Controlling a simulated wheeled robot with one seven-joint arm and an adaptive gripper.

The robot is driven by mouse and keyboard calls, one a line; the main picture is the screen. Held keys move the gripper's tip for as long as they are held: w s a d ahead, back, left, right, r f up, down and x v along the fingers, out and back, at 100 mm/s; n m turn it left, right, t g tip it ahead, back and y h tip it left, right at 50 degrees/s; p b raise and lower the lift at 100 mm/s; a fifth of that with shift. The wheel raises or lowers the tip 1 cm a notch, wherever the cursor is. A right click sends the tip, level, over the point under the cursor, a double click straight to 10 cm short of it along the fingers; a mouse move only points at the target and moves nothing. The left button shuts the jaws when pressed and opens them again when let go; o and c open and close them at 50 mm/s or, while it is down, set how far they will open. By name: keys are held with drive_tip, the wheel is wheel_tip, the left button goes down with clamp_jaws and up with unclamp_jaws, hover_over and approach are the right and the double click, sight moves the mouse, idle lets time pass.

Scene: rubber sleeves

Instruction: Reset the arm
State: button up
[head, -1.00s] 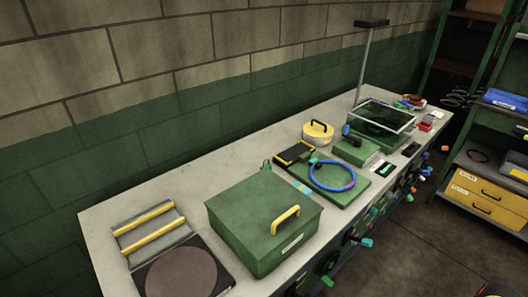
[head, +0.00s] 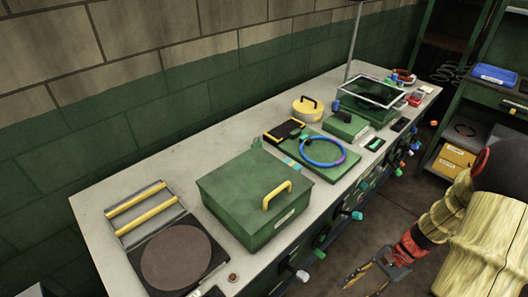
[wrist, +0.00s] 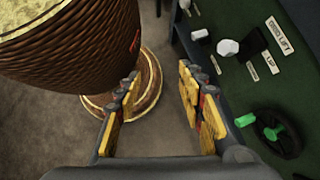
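My gripper (head: 365,284) shows at the lower right of the head view, at the end of my bent arm (head: 455,225). It hangs in front of the workbench, over the floor, apart from the bench. In the wrist view my gripper (wrist: 161,78) has its two yellow-padded fingers spread wide. The bench front with knobs and labels is to the right of the fingers in the wrist view.
The grey workbench (head: 90,205) carries a green box (head: 240,190), a blue ring (head: 322,152) and a dark round plate (head: 175,260). Coloured knobs (head: 352,214) stick out from its front; a green knob (wrist: 270,132) is near my right finger. A shelf with yellow drawers (head: 455,160) stands right.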

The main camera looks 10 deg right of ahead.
drive_tip(key=a+r+n+t+h, duration=0.2)
drive_tip(key=a+r+n, duration=0.2)
drive_tip(key=r, duration=0.6)
drive_tip(key=a+r+n+t+h, duration=0.3)
drive_tip(key=a+r+n, duration=0.1)
drive_tip(key=r, duration=0.6)
drive_tip(key=a+r+n+t+h, duration=0.2)
drive_tip(key=a+r+n, duration=0.3)
drive_tip(key=r, duration=0.5)
drive_tip(key=shift+s+r+n+t+h, duration=0.35)
drive_tip(key=shift+r+n+t+h, duration=0.05)
drive_tip(key=shift+n+t, duration=0.1)
